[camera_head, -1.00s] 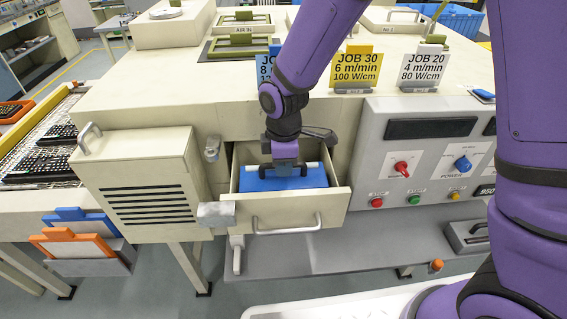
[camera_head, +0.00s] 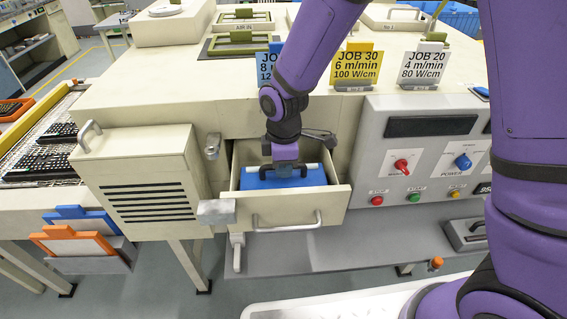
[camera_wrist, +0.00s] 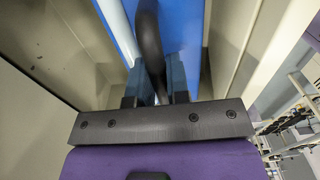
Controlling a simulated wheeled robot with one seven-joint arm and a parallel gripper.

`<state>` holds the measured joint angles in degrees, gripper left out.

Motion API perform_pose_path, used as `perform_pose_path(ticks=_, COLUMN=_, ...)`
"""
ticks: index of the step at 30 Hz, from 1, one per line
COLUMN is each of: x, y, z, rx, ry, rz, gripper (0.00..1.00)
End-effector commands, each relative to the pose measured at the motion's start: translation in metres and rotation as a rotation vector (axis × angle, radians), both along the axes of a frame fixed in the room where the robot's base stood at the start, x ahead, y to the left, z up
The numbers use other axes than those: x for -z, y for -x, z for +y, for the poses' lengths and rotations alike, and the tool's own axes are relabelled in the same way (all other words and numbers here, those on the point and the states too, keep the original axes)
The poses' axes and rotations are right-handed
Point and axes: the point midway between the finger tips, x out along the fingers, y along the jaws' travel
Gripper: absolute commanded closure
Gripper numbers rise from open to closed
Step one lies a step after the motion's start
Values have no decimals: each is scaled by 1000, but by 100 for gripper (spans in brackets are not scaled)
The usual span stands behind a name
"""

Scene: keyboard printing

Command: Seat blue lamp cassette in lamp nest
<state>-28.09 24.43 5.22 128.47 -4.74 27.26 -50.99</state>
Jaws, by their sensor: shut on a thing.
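A dark arched handle stands on the cassette. My gripper (camera_head: 285,168) points down into the drawer and is shut on this handle. In the wrist view the fingers of my gripper (camera_wrist: 155,92) close on both sides of the dark handle, with the blue cassette (camera_wrist: 182,35) beneath and the pale drawer walls on both sides. The cassette's underside is hidden, so I cannot tell whether it rests on the nest's floor.
A vented cream box (camera_head: 145,185) stands left of the drawer. A grey latch block (camera_head: 216,211) is at the drawer's left front corner. The control panel (camera_head: 430,150) with knobs and buttons is on the right. Job cards (camera_head: 357,68) stand above the drawer.

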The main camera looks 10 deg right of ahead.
Motion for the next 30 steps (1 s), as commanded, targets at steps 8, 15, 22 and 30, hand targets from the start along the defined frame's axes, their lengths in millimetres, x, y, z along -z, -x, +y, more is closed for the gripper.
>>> perform_pose_path(ticks=8, x=2, y=0, z=0, rx=0, ry=-1, rz=-1, gripper=100)
perform_pose_path(ticks=15, x=2, y=0, z=0, rx=0, ry=-1, rz=-1, gripper=100)
perform_pose_path(ticks=22, x=5, y=0, z=0, rx=0, ry=0, rz=-1, gripper=100)
perform_pose_path(ticks=30, x=11, y=0, z=0, rx=1, ry=0, rz=0, gripper=100)
